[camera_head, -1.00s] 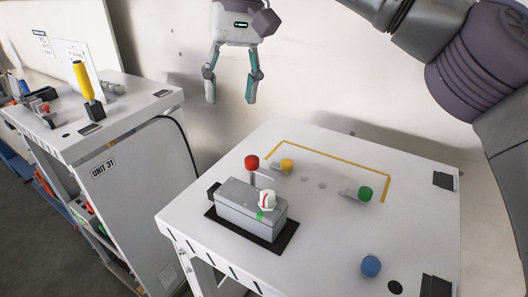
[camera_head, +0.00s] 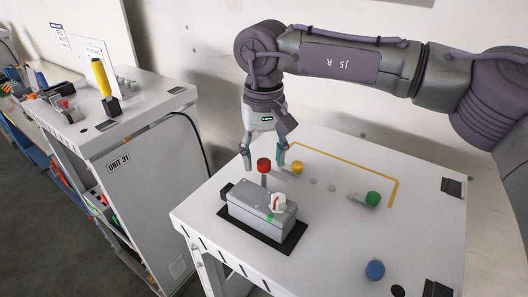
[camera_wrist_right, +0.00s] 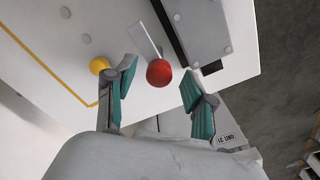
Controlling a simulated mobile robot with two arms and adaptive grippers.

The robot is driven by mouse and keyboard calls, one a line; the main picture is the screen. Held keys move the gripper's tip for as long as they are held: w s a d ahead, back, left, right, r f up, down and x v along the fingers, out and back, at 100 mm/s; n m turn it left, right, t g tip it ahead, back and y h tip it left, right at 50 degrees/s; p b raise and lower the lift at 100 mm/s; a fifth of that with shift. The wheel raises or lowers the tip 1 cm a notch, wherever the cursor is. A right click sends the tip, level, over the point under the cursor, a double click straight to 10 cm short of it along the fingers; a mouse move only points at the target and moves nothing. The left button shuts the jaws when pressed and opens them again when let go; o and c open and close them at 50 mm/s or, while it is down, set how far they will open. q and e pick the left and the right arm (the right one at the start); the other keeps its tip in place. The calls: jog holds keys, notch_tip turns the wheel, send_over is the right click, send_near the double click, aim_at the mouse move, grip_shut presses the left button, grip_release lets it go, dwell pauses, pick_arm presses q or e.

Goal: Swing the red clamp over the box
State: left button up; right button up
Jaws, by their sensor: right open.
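The red clamp (camera_head: 264,165) is a red ball knob on a grey arm, standing behind the left part of the grey box (camera_head: 248,206). In the right wrist view its red knob (camera_wrist_right: 159,72) lies between the fingers, with its pale arm leading up beside the box (camera_wrist_right: 205,28). My right gripper (camera_head: 265,165) is open, its two teal-padded fingers on either side of the knob. It also shows open in the right wrist view (camera_wrist_right: 155,95). I cannot tell whether either finger touches the knob. My left gripper is not in view.
On the white table (camera_head: 330,240) are a yellow knob (camera_head: 297,168), a green knob (camera_head: 372,199) and a blue knob (camera_head: 375,270). A second cabinet (camera_head: 150,160) with a yellow handle (camera_head: 101,77) stands at left.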

jog(key=shift+f, duration=0.3)
grip_shut()
